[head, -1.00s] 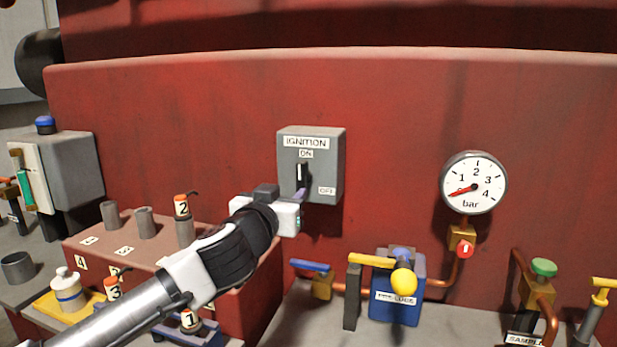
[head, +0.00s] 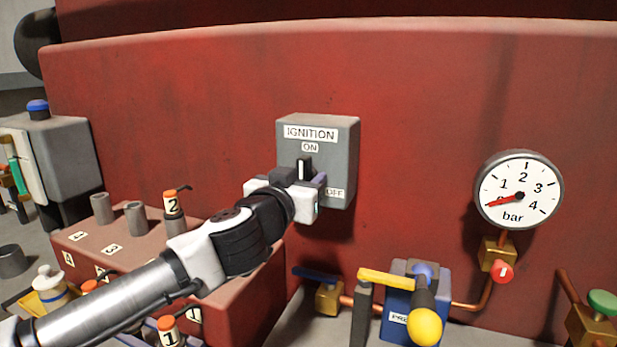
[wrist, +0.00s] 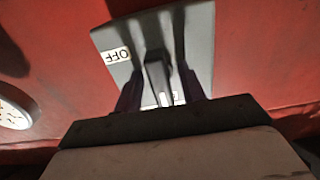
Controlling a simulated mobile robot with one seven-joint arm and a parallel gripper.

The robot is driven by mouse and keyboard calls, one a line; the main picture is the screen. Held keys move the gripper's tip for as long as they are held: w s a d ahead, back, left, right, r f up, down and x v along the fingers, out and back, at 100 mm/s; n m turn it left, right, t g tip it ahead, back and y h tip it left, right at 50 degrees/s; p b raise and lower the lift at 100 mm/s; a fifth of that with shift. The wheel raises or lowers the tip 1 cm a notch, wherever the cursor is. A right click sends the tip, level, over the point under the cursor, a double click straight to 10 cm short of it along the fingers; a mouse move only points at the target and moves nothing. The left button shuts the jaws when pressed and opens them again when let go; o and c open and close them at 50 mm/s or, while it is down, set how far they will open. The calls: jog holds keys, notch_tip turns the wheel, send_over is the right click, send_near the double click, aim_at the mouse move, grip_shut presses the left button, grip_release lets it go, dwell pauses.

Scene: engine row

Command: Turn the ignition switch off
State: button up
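The grey ignition box (head: 342,150) is fixed to the red engine wall, with an ON label at the top and an OFF label at the lower right. Its dark switch lever (head: 304,166) stands upright, pointing to ON. My gripper (head: 311,177) is at the front of the box, over its lower part. In the wrist view the lever (wrist: 158,76) stands between the two dark fingers, with gaps on both sides. The gripper is open around it, not clamped. The lever's lower end is partly hidden by my gripper in the head view.
A pressure gauge (head: 519,190) is on the wall at right. Below are a yellow-handled valve (head: 388,279), a yellow knob (head: 424,326) and copper pipes. A red block (head: 130,255) with numbered plugs and sockets lies under my arm at left.

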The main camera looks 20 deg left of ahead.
grip_shut()
dwell(0.3)
jog(key=shift+r, duration=0.1)
jog(key=m+p, duration=0.2)
jog(key=m, duration=0.1)
jog(key=shift+m, duration=0.3)
jog(key=m+p, duration=0.1)
jog(key=m, duration=0.4)
jog(key=shift+p, duration=0.3)
jog(key=m, duration=0.5)
jog(key=shift+m+p, duration=0.35)
jog(key=shift+m, duration=1.85)
